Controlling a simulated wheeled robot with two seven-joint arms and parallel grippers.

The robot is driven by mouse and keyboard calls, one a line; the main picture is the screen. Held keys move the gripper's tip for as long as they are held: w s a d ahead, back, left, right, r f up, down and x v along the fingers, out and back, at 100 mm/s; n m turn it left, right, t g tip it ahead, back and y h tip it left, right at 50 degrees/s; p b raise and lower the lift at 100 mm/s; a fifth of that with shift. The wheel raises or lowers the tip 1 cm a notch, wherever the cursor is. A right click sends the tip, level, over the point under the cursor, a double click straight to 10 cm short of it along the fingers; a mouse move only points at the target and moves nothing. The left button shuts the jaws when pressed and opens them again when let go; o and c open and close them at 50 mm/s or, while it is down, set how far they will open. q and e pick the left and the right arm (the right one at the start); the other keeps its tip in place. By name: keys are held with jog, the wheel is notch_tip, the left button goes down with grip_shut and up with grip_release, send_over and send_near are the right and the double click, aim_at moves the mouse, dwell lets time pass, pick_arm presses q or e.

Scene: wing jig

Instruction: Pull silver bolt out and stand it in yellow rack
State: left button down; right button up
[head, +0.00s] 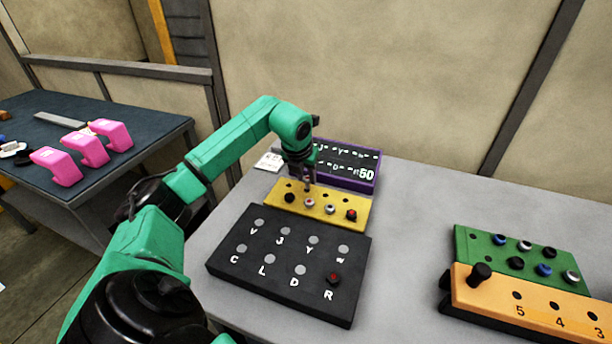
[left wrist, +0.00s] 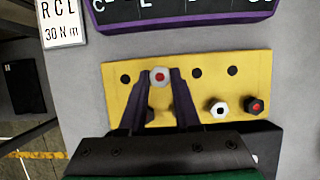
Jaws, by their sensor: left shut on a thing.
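A silver bolt with a red centre (left wrist: 159,76) sits between the fingertips of my left gripper (left wrist: 159,80), which is shut on it. In the head view my left gripper (head: 308,184) points down over the back row of the yellow rack (head: 272,196). The rack also shows in the left wrist view (left wrist: 118,98). Whether the held bolt is in a hole or just above one, I cannot tell. My fingers hide part of that row.
The black lettered board (head: 262,282) lies in front of the rack, with a red-centred black bolt (head: 333,279) by R. A purple-edged panel (head: 348,165) stands behind the rack. Green (head: 480,248) and orange (head: 480,298) blocks are at right. The table between is clear.

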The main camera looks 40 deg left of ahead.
pick_arm(q)
jog(key=shift+f, duration=0.15)
jog(key=shift+f+b, duration=0.9)
jog(key=shift+f, duration=0.15)
jog(key=c, duration=0.5)
grip_release()
jog(key=shift+c, duration=0.2)
jog(key=v, duration=1.4)
jog(key=shift+s+r, duration=0.2)
jog(key=shift+r, duration=0.05)
